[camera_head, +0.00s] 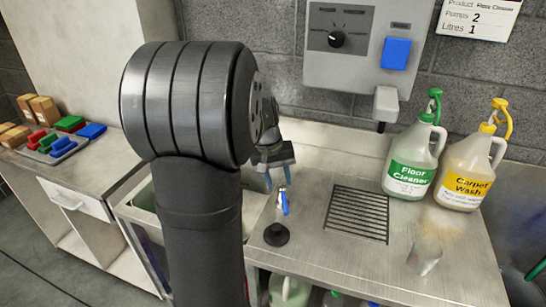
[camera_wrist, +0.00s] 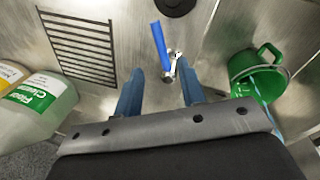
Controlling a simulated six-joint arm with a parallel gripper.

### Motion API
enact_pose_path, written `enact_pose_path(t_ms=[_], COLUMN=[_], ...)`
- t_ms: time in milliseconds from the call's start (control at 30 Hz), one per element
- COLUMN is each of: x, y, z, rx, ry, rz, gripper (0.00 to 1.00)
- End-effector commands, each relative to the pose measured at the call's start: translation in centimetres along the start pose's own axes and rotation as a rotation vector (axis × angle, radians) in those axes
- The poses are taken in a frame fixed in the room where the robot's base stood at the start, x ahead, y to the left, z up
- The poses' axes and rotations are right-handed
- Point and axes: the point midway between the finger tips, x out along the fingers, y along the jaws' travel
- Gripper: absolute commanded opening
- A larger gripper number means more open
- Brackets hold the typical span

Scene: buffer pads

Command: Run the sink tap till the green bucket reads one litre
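The sink tap shows as a small chrome fitting with a blue lever (camera_head: 283,203) on the steel counter. The lever (camera_wrist: 160,45) and chrome body (camera_wrist: 171,66) also show in the wrist view, just beyond my fingertips. My gripper (camera_wrist: 160,88) is open and empty, its two blue-grey fingers on either side of the line to the tap. In the head view my gripper (camera_head: 277,178) is above and behind the lever. The green bucket (camera_wrist: 243,64) is to the right of the tap in the wrist view, with a pale blue streak beside it. My arm hides it in the head view. No litre reading is legible.
A Floor Cleaner jug (camera_head: 409,165) and a Carpet Wash jug (camera_head: 468,170) stand right of the drain grating (camera_head: 358,214). A clear vessel (camera_head: 425,257) is in front of them. A wall dispenser (camera_head: 365,45) hangs above. Coloured pads (camera_head: 70,124) lie on the left counter.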

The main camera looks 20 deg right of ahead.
Motion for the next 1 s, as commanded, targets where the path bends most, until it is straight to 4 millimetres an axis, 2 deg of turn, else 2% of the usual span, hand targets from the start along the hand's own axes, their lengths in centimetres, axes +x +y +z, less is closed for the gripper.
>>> enact_pose_path(t_ms=[33,200,400,600,1000], x=[-1.4,-5.0,-7.7,-8.4,-8.4], y=[0.0,0.0,0.0,0.0,0.0], z=[-0.1,-0.1,-0.1,0.0,0.0], rx=[0.0,0.001,0.001,0.001,0.001], ry=[0.005,0.003,0.002,0.0,0.0], rz=[0.001,0.0,0.0,0.0,0.0], gripper=[0.37,0.37,0.37,0.37,0.37])
